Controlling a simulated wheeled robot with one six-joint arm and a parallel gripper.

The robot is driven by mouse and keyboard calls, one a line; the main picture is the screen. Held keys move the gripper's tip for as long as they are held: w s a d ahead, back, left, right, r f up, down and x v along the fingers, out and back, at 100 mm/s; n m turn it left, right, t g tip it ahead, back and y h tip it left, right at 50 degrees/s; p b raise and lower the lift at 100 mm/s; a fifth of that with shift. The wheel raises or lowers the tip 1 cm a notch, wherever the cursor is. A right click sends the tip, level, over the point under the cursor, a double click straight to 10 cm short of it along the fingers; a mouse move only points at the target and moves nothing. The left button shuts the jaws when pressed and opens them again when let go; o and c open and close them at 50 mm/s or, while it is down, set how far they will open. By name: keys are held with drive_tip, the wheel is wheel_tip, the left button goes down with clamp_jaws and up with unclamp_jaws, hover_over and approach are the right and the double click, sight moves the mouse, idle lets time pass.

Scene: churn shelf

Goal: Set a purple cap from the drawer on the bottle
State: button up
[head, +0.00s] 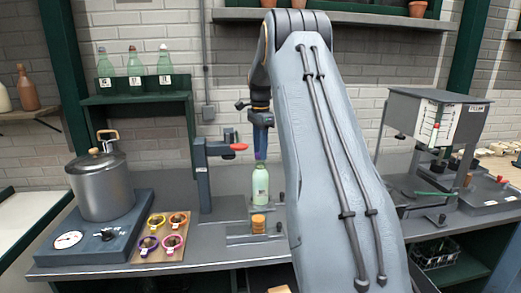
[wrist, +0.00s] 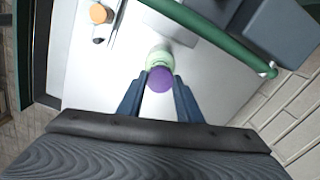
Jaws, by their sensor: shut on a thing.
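A pale green bottle (head: 260,185) with a white label stands upright on the bench behind a small metal stand. My gripper (head: 261,152) points straight down over it, shut on a purple cap. In the wrist view the purple cap (wrist: 160,79) sits between the fingertips of my gripper (wrist: 160,84), with the bottle's shoulder (wrist: 158,57) showing just past it. The cap is right at the bottle's mouth; I cannot tell whether it touches. The mouth is hidden by the cap. I cannot make out an open drawer.
A grey post press with a red handle (head: 235,147) stands close left of the bottle. An orange-brown cylinder (head: 258,223) stands in front. Left are a wooden tray with several ringed cups (head: 152,243) and a steel pot (head: 101,187). A grey machine (head: 428,140) stands right.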

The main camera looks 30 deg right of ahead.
drive_tip(key=shift+f, duration=0.4)
drive_tip(key=shift+f, duration=0.25)
idle(0.6)
drive_tip(key=o, duration=1.1)
drive_tip(key=shift+c, duration=0.7)
drive_tip(key=shift+r, duration=0.1)
drive_tip(key=shift+r+p, duration=2.15)
drive_tip(key=shift+r, duration=1.3)
